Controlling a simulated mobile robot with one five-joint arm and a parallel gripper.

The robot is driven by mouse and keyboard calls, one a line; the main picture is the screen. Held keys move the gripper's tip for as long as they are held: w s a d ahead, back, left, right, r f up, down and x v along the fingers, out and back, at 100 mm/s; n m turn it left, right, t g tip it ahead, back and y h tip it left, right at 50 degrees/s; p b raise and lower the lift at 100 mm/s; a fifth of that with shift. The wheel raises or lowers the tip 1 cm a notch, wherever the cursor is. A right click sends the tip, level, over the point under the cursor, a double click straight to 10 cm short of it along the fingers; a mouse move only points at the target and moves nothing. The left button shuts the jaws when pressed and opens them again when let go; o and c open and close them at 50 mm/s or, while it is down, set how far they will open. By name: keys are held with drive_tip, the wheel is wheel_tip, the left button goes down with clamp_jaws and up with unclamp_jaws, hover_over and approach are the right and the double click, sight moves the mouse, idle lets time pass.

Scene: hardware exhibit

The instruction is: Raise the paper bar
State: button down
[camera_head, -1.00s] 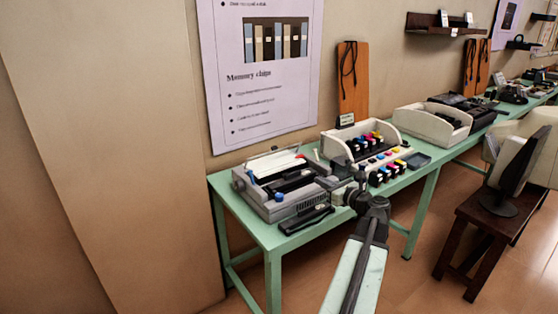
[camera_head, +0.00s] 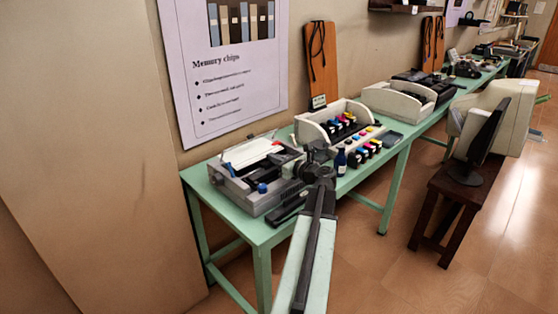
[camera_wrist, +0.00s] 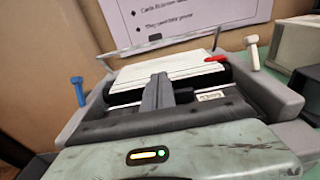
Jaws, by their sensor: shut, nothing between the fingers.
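A grey printer (camera_head: 250,178) with white paper in it stands at the near end of the green table. In the wrist view, the white paper (camera_wrist: 165,70) lies behind a black roller (camera_wrist: 125,99). A thin grey bar (camera_wrist: 160,43) spans the back of the paper on two slanted side arms; I cannot tell whether this is the paper bar. My gripper (camera_wrist: 159,80) is shut and empty in front of the paper, over the printer's middle. Contact cannot be told.
A blue lever (camera_wrist: 77,90) and a cream lever (camera_wrist: 252,52) flank the printer's top; a red tab (camera_wrist: 217,58) sits by the paper. A dark blue bottle (camera_head: 340,161) and a cream unit with coloured cartridges (camera_head: 315,132) stand to the right. A poster (camera_head: 220,65) hangs behind.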

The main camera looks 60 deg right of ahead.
drive_tip(key=x, duration=0.4)
drive_tip(key=shift+d+f, duration=0.1)
drive_tip(key=shift+d, duration=0.05)
drive_tip(key=shift+w+d+r+p, duration=0.2)
drive_tip(key=shift+w+r+p, duration=0.4)
drive_tip(key=shift+w, duration=0.2)
drive_tip(key=shift+w+d+r+p, duration=0.25)
drive_tip(key=shift+w+r+p, duration=0.25)
drive_tip(key=shift+w+r, duration=0.25)
